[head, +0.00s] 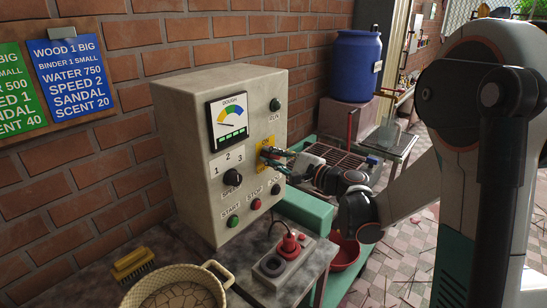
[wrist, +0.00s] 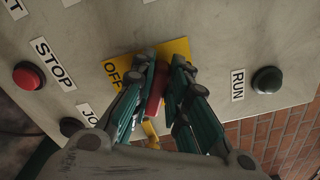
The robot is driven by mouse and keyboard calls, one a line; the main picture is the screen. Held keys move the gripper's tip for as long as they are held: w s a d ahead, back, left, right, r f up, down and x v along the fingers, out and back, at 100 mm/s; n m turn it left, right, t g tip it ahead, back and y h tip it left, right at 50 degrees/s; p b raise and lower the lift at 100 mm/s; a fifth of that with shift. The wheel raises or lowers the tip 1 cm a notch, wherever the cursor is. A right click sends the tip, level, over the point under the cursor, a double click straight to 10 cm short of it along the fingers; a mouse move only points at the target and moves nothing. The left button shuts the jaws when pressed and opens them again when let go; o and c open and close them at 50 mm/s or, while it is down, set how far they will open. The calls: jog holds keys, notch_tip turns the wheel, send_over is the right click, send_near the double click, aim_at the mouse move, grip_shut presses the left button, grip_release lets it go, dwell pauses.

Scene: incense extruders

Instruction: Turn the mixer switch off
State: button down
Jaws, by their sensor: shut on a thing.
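The mixer switch has a red handle (wrist: 156,88) on a yellow plate (wrist: 181,47) on the front of the beige control box (head: 188,105). The plate also shows in the head view (head: 262,168), with ON at its top. OFF reads beside the handle in the wrist view. My gripper (wrist: 165,66) has its green fingers on both sides of the red handle, shut on it. In the head view my gripper (head: 265,157) reaches the plate from the right. The fingers hide much of the handle, so I cannot tell its exact setting.
A red STOP button (wrist: 28,76) and a dark RUN button (wrist: 267,80) sit near the switch. A speed knob (head: 232,177) is lower left of it. Below are a small box with a red knob (head: 290,243) and a basket (head: 172,283). A blue barrel (head: 355,65) stands behind.

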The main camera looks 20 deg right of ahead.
jog(key=n, duration=0.3)
jog(key=f+n, duration=0.1)
jog(key=n, duration=0.1)
jog(key=shift+s+a+n+b, duration=0.1)
jog(key=shift+a+n+b, duration=0.05)
jog(key=shift+n+b, duration=0.25)
dwell(0.4)
jog(key=c, duration=1.6)
grip_release()
jog(key=shift+o, duration=0.2)
jog(key=v, duration=1.2)
